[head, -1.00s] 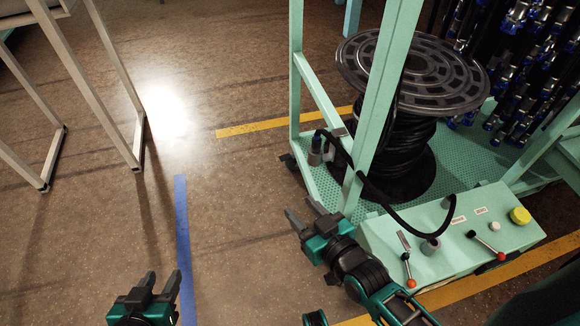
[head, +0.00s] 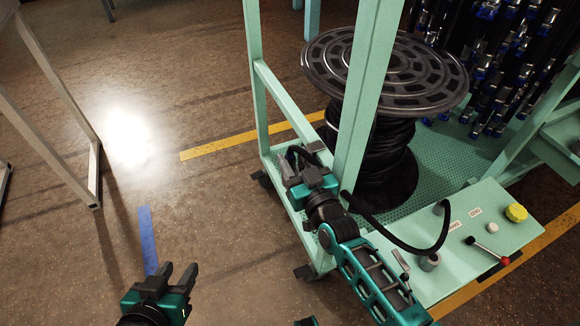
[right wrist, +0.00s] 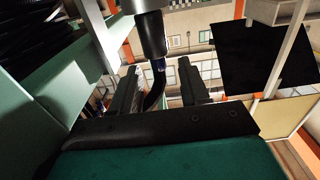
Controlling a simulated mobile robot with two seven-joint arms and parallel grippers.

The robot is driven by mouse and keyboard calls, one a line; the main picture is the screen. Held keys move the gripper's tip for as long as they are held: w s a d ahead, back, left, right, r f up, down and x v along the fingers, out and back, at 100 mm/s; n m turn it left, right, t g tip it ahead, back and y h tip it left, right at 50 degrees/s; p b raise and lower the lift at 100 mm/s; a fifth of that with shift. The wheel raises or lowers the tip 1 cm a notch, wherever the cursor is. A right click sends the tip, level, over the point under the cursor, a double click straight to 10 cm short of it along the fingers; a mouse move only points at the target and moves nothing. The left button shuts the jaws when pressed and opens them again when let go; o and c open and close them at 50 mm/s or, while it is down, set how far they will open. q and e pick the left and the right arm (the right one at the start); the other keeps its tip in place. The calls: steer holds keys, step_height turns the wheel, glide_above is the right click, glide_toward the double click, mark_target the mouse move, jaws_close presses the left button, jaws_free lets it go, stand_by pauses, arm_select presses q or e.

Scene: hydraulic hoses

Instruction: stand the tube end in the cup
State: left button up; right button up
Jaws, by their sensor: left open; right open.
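The black tube (head: 420,249) runs in an arc over the green control panel and back behind the cart's post toward my right gripper. My right gripper (head: 304,160) is open at the cart's left side. In the right wrist view the thick dark tube end (right wrist: 151,35) shows just beyond the open fingers, with thinner black tube below it in the gap between them. In the head view my gripper mostly hides this end. A small grey cup (head: 429,262) stands on the panel, apart from both grippers. My left gripper (head: 181,273) is open and empty above the floor.
A black hose reel (head: 385,70) stands on the green cart, behind its upright post (head: 362,110). The panel has levers and a yellow knob (head: 516,212). Several hoses with blue fittings hang at the back right. Floor at the left is clear up to a table frame (head: 92,180).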

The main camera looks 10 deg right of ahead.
mark_target(292, 155)
steer(key=shift+w+a+f, duration=0.1)
steer(key=shift+w+a, duration=0.05)
steer(key=shift+w, duration=0.65)
steer(key=shift+w+a, duration=0.1)
steer(key=shift+w, duration=0.65)
steer(key=shift+c, duration=0.2)
jaws_close()
